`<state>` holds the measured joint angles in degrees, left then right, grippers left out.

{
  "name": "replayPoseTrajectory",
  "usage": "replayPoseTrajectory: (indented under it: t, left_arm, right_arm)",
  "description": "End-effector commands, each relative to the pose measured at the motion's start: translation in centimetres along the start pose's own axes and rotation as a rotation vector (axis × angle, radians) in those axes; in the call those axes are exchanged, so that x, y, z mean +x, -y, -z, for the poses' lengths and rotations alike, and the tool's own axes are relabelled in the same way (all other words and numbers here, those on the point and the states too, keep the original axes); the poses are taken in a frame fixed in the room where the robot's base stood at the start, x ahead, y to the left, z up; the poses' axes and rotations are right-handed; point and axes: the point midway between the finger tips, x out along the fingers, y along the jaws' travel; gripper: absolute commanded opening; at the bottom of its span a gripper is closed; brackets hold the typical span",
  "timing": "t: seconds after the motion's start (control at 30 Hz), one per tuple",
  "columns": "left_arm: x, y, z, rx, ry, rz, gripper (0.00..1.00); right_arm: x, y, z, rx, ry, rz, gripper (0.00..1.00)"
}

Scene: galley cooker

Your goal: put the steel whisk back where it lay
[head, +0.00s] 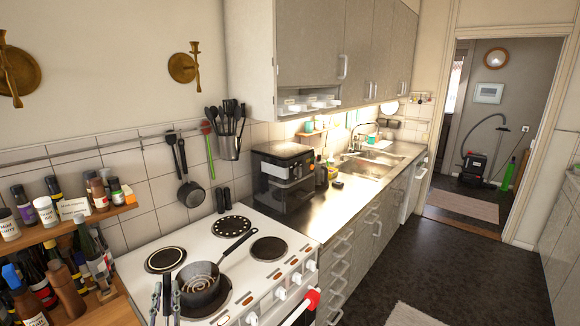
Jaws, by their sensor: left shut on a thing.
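My left gripper (166,294) is at the bottom of the head view, just left of the dark saucepan (208,301) on the cooker. Its two dark fingers point upward in the picture. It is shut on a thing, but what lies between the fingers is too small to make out. A pale, coiled wire shape, which looks like the head of the steel whisk (201,278), shows inside the saucepan. Whether it joins what the gripper holds cannot be told. The pan's dark handle points to the upper right. My right gripper is not in view.
The white cooker (205,240) has several dark hotplates and front knobs. A spice shelf (70,228) with bottles stands close on the left. Utensils hang on the tiled wall behind. A black oven-like appliance (284,176) stands on the counter to the right. The floor (440,255) is mostly clear.

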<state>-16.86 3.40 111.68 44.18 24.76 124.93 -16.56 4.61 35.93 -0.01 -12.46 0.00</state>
Motion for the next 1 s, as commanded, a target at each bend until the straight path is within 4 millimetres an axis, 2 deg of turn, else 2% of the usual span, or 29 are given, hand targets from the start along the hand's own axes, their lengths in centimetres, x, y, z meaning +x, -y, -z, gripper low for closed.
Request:
replayPoseTrajectory:
  t: [0.03, 0.2, 0.3, 0.47, 0.6, 1.0]
  left_arm:
    - [-1.3, 0.5, 2.3, 0.005, -0.01, -0.009, 0.0]
    - [-5.8, 3.7, 6.8, -0.019, -0.001, 0.043, 0.0]
    - [-8.2, 6.2, 8.4, -0.048, 0.013, 0.113, 0.0]
    - [-11.1, 9.3, 9.8, -0.094, 0.034, 0.216, 0.0]
    - [-12.1, 10.4, 10.1, -0.111, 0.043, 0.253, 0.0]
    - [-12.1, 10.4, 10.1, -0.111, 0.044, 0.255, 0.0]
  right_arm:
    - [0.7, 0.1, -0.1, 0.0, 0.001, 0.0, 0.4]
    - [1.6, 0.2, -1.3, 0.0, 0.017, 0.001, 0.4]
    - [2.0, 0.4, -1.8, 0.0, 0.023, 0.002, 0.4]
    - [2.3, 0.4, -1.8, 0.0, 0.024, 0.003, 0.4]
    - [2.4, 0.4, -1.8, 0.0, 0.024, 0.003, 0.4]
    - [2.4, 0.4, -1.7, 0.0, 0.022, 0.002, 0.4]
